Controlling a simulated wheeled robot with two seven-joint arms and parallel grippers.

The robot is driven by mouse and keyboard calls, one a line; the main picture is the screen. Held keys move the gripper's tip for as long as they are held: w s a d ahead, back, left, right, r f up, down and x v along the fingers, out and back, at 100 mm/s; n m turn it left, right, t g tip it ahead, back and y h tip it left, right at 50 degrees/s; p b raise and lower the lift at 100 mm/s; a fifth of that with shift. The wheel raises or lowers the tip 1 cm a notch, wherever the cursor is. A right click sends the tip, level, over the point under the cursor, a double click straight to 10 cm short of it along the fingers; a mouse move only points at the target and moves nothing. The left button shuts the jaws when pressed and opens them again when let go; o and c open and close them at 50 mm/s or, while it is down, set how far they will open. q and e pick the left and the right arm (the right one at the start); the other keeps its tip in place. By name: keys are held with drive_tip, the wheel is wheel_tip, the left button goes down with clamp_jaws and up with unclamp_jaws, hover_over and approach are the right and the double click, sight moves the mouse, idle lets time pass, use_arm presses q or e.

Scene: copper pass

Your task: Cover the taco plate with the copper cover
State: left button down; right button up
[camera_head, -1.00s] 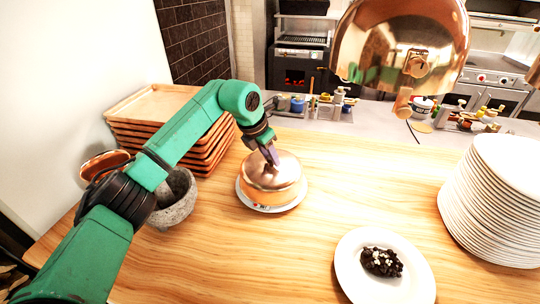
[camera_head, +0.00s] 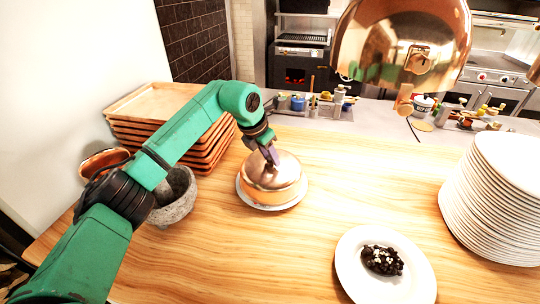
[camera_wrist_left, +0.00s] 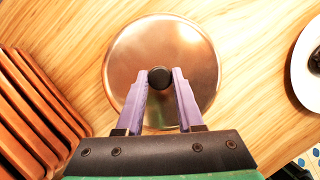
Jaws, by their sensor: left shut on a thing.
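The copper cover (camera_head: 271,179) sits over a white plate (camera_head: 272,207) on the wooden counter, and the plate's rim shows around its base. The cover also fills the middle of the left wrist view (camera_wrist_left: 190,60), with a dark knob (camera_wrist_left: 159,78) at its centre. My left gripper (camera_head: 271,155) is at the top of the cover. In the left wrist view its purple fingers (camera_wrist_left: 160,80) stand on both sides of the knob, shut on it. Whatever food lies on the plate is hidden under the cover. My right gripper is not in view.
A plate with dark food (camera_head: 347,262) lies at the front right. A tall stack of white plates (camera_head: 490,200) stands at the right. Stacked wooden trays (camera_head: 165,105) and a stone bowl (camera_head: 178,205) stand left. A copper lamp (camera_head: 385,45) hangs above.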

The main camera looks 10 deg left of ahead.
use_arm(q)
drive_tip(key=shift+r, duration=0.1)
unclamp_jaws()
drive_tip(key=shift+r+p, duration=1.9)
drive_tip(key=shift+r, duration=0.65)
drive_tip(key=shift+f, duration=0.1)
